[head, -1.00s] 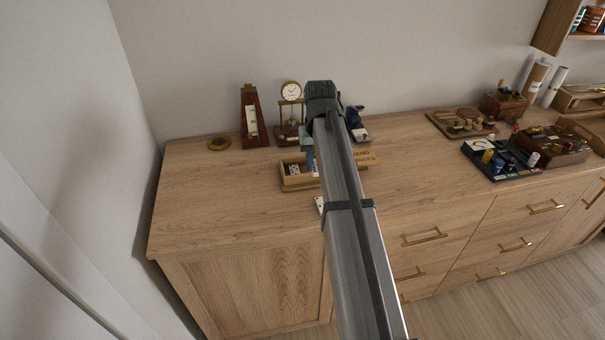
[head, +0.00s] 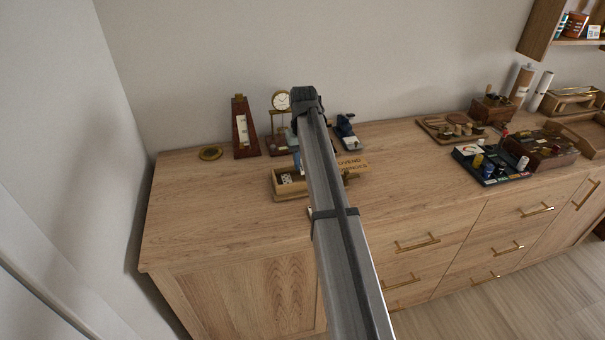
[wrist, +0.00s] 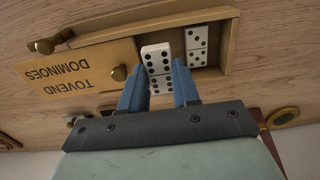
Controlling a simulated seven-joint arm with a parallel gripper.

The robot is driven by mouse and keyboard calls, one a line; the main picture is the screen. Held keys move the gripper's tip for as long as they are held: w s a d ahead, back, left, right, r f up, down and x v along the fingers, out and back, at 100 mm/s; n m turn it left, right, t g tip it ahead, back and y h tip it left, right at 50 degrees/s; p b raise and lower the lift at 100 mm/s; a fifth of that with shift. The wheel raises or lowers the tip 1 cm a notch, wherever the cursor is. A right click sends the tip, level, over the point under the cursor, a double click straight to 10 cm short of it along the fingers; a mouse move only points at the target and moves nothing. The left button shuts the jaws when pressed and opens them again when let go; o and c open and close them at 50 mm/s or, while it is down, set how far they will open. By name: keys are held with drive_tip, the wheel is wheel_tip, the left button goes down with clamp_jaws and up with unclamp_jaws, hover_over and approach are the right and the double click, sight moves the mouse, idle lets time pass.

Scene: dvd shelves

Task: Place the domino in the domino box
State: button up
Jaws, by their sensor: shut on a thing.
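My gripper (wrist: 160,88) is shut on a white domino (wrist: 157,60) with black pips, held between its two blue fingers. In the wrist view the held domino overlaps the open part of the wooden domino box (wrist: 232,40); I cannot tell whether it touches the box floor. Another white domino (wrist: 197,45) lies inside the box beside it. The box's lettered lid (wrist: 70,75), reading "TOVEND DOMINOES", covers the other part. In the head view the box (head: 290,196) is partly hidden behind my arm, with a domino (head: 286,179) showing inside.
The box stands on a wooden cabinet top (head: 210,220). A metronome (head: 243,130), a brass ring (head: 210,153) and a small clock (head: 281,102) stand behind and left. A dark game tray (head: 490,165) lies at the right. The cabinet top left of the box is clear.

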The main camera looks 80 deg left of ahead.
sight(303, 173)
drive_tip(key=shift+f, duration=2.35)
drive_tip(key=shift+f, duration=0.1)
drive_tip(key=o, duration=0.7)
drive_tip(key=shift+o, duration=0.2)
wheel_tip(303, 173, up, 12)
drive_tip(key=shift+r, duration=0.1)
